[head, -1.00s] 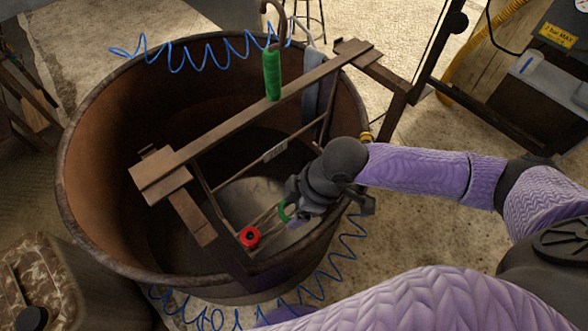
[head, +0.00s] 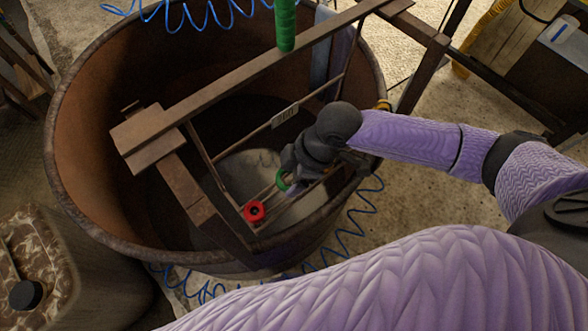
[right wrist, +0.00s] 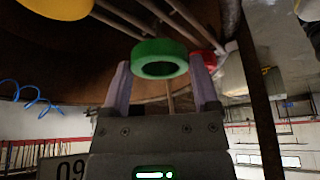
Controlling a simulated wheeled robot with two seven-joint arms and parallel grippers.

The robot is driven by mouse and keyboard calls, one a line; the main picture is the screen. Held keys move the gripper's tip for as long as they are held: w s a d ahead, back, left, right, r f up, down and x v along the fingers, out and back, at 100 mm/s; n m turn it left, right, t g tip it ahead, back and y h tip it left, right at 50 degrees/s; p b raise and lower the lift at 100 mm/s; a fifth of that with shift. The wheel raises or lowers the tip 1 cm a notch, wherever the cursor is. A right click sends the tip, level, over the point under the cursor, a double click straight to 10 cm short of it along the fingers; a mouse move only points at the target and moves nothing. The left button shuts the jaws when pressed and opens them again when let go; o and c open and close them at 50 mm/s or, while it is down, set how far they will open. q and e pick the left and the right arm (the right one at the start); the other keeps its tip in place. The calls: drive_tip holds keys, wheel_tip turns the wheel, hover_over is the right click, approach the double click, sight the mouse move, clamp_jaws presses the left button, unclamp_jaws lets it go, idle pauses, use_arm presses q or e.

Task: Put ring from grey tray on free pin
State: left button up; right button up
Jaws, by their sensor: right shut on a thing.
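My right gripper (head: 290,182) is shut on a green ring (head: 280,180), over the near side of the rusty drum. In the right wrist view the green ring (right wrist: 160,48) sits between the two fingertips (right wrist: 160,80). A red ring (head: 253,211) is at the near end of the thin rack bars, left of the green ring; it also shows behind the green ring in the right wrist view (right wrist: 208,59). A yellow thing (head: 383,105), perhaps another ring, shows partly behind my right arm. I cannot make out a free pin or the grey tray. My left gripper is out of view.
The drum (head: 75,205) has a raised rim around the rack. Blue coiled hoses (head: 340,235) run outside. A camouflage-patterned container (head: 45,245) stands at the lower left.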

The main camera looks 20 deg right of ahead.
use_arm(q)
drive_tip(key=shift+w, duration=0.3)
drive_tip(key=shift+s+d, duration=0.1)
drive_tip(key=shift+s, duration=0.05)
use_arm(e)
drive_tip(key=shift+f, duration=0.1)
wheel_tip(320, 180, down, 2)
drive_tip(key=shift+f+b, duration=0.25)
drive_tip(key=shift+b, duration=0.25)
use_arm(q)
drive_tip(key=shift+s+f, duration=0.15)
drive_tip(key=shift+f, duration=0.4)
use_arm(e)
drive_tip(key=shift+f, duration=0.15)
